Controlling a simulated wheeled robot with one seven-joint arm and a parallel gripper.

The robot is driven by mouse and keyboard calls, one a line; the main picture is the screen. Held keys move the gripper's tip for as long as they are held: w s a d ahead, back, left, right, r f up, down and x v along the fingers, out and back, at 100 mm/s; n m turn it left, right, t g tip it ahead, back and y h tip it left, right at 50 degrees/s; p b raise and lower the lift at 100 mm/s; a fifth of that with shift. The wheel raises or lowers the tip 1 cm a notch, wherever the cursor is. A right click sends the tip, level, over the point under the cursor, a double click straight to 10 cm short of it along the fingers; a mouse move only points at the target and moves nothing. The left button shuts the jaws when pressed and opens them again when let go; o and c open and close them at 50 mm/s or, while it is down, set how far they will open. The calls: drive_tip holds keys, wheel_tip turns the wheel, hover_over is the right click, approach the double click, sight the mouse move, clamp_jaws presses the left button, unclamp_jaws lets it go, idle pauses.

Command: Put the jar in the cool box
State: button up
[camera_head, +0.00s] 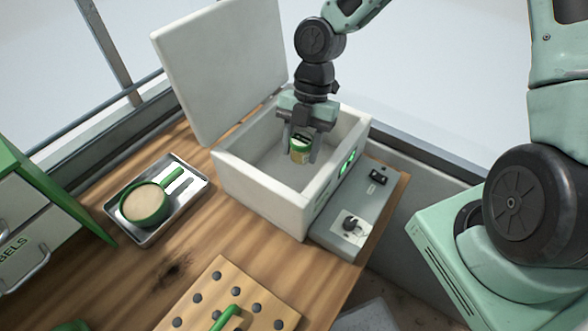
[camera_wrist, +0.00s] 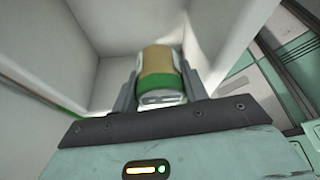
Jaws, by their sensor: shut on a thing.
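The cool box (camera_head: 262,196) is a white box on the wooden bench with its lid (camera_head: 222,65) raised at the back left. My gripper (camera_head: 301,150) reaches down through its open top. The jar is inside the box walls, towards the right side. In the wrist view the jar (camera_wrist: 158,67) sits between both fingers, with the white inner walls around it. I cannot tell whether the jar touches the box floor.
A metal tray (camera_head: 195,205) holding a green pan (camera_head: 147,203) lies left of the box. A wooden board with dark holes (camera_head: 245,290) is in front. A grey control unit (camera_head: 352,222) adjoins the box's right side. A labelled drawer cabinet (camera_head: 35,222) stands at far left.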

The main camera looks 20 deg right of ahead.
sight(300, 185)
wheel_tip(300, 185, down, 10)
drive_tip(key=shift+f+p, duration=0.1)
drive_tip(key=shift+p, duration=0.55)
drive_tip(key=shift+f, duration=0.2)
drive_tip(key=o, duration=1.1)
